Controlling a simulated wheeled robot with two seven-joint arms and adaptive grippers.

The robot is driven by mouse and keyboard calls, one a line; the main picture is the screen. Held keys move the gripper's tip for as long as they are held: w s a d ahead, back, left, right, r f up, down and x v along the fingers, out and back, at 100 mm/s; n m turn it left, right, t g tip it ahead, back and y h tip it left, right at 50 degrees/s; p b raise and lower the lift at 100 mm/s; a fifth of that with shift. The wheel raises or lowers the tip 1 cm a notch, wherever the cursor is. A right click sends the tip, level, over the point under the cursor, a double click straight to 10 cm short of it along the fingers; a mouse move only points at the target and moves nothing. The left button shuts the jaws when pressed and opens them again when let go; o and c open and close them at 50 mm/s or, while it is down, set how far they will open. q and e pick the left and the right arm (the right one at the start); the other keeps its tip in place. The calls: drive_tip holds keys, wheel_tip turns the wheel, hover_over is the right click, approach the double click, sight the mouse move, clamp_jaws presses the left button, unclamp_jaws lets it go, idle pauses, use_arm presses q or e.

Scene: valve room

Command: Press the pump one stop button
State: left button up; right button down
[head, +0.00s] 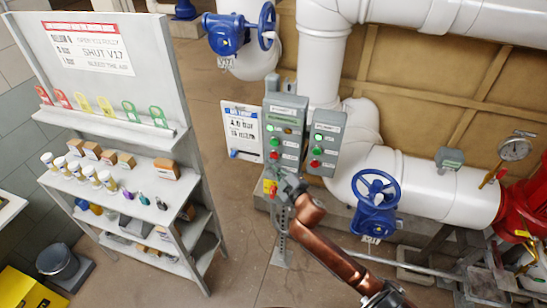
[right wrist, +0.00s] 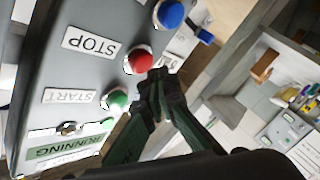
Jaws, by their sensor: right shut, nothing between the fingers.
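A grey control box (head: 285,125) stands on a post, with a green button and a red button (head: 275,155) on its face. In the right wrist view the red button (right wrist: 138,62) sits beside a label reading STOP (right wrist: 90,45), and the green button (right wrist: 115,100) beside a START label. A green display there (right wrist: 70,150) reads RUNNING. My right gripper (head: 284,180) is shut and empty, just below the box's buttons. In the right wrist view its fingertips (right wrist: 155,85) overlap the red button's edge; I cannot tell whether they touch it. My left gripper is out of view.
A second grey box (head: 325,143) with green and red buttons stands close to the right. A blue button (right wrist: 168,14) is near the STOP button. White pipes, a blue handwheel (head: 376,188) and a shelf rack (head: 165,135) flank the post.

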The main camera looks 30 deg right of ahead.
drive_tip(key=shift+w+d, duration=0.25)
drive_tip(key=shift+d, duration=0.05)
drive_tip(key=shift+w+d, duration=0.3)
drive_tip(key=shift+d, duration=0.05)
idle(0.8)
drive_tip(key=shift+s+a+p, duration=0.1)
drive_tip(key=shift+p, duration=0.2)
drive_tip(key=shift+s+a+p, duration=0.3)
drive_tip(key=shift+s+a, duration=0.2)
drive_tip(key=shift+a, duration=0.1)
drive_tip(key=s+a+p, duration=0.1)
drive_tip(key=s+a, duration=0.2)
drive_tip(key=shift+s+a, duration=0.15)
drive_tip(key=shift+a, duration=0.25)
idle(0.9)
